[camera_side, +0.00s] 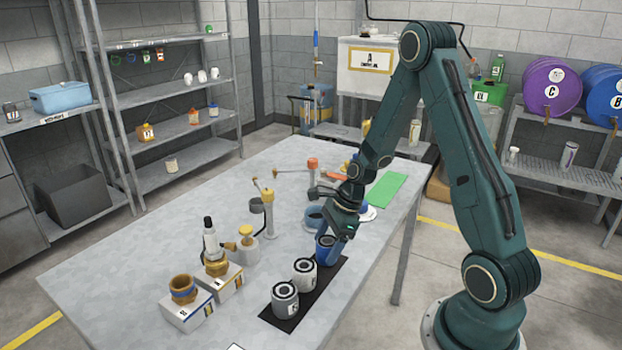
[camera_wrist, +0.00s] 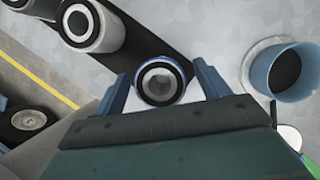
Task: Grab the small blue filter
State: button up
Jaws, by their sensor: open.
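The small blue filter (camera_side: 327,249) stands upright at the far end of a black mat (camera_side: 316,304) on the table. In the wrist view the blue filter (camera_wrist: 161,82) shows from above as a blue rim with a dark, light-ringed top. My gripper (camera_side: 338,232) is directly over it, pointing down. In the wrist view my gripper (camera_wrist: 162,84) has its two fingers apart, one on each side of the filter. I cannot tell whether the fingers touch it. My gripper hides part of the filter's top in the side view.
A white filter (camera_side: 303,275) and a grey filter (camera_side: 285,300) stand on the mat nearer the front. A blue cup (camera_wrist: 285,70) stands close on the other side in the wrist view. Pumps and boxed fittings (camera_side: 187,305) stand left of the mat. The table's front left is clear.

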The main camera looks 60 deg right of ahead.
aim_at(327, 240)
dwell(0.4)
jog(key=c, duration=1.2)
jog(key=shift+o, duration=0.2)
jog(key=shift+r, duration=0.1)
notch_tip(327, 240, up, 20)
dwell(0.4)
